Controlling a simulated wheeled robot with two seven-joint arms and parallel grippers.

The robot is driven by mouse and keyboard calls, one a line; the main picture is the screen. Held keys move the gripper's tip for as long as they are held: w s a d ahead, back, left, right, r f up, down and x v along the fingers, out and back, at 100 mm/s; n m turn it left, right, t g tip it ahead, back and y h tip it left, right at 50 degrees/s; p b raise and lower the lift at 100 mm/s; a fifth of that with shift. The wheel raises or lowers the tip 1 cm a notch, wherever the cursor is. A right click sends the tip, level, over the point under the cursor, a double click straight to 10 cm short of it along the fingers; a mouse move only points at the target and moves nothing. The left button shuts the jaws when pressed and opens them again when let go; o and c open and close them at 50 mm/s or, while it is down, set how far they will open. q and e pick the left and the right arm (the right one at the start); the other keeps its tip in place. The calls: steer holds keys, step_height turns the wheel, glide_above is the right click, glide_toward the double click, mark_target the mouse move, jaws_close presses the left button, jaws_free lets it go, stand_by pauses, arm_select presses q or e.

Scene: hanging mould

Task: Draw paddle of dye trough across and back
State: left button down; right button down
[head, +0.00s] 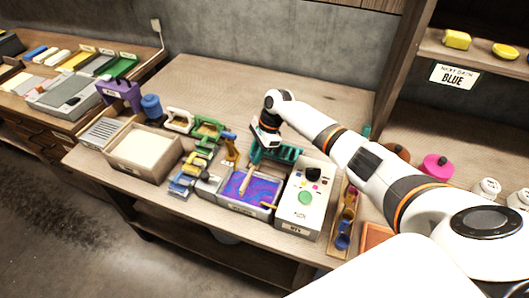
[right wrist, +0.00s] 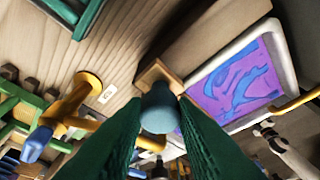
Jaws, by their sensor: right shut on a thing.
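The dye trough (head: 238,208) is a grey tray of swirled purple and blue dye; its pale rim (right wrist: 285,50) shows at the right in the right wrist view. The paddle (head: 246,180) is a light wooden piece that slants from my right gripper (head: 254,158) down over the trough. In the wrist view my right gripper's green fingers (right wrist: 162,125) are shut on the paddle's blue-grey grip (right wrist: 158,108), with its wooden part (right wrist: 157,75) beyond, by the trough's left corner. I cannot tell whether the paddle touches the dye. My left gripper is not in view.
A white box with coloured spots (head: 303,208) stands right of the trough. A pale-filled bin (head: 143,150) is farther left. The table behind my right arm is clear.

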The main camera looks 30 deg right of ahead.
steer(key=shift+w+r, duration=0.15)
steer(key=c, duration=1.3)
jaws_free()
steer(key=shift+a, duration=0.15)
steer(key=shift+o, duration=0.6)
steer(key=shift+w, duration=0.1)
steer(key=b+v, duration=0.1)
steer(key=v, duration=1)
steer(key=shift+r, duration=0.3)
